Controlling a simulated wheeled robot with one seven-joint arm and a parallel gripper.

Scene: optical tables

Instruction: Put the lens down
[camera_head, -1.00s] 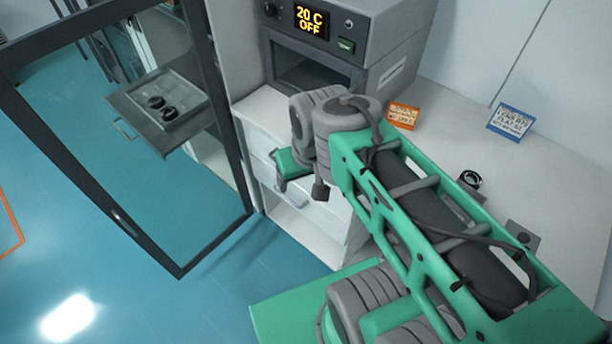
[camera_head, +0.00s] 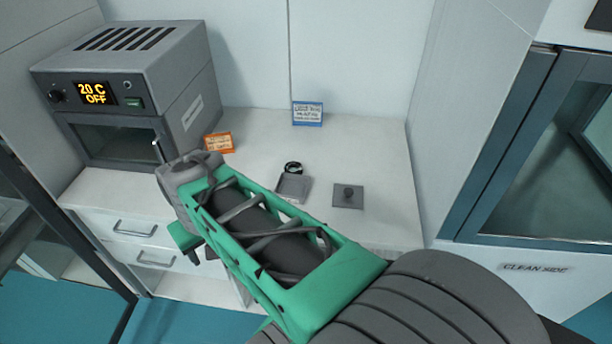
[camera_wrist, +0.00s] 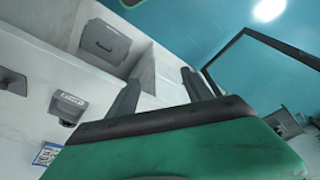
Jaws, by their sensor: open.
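A lens, a small dark ring (camera_head: 293,167), stands upright at the back of a small grey block (camera_head: 293,187) on the white counter (camera_head: 255,140).
A grey oven (camera_head: 130,90) reads 20 C OFF at the left. An orange sign (camera_head: 218,142), a blue sign (camera_head: 307,113) and a flat plate with a knob (camera_head: 348,196) are on the counter. A glass-door cabinet (camera_head: 545,150) is at the right. An open door frame (camera_wrist: 228,55) shows in the wrist view.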

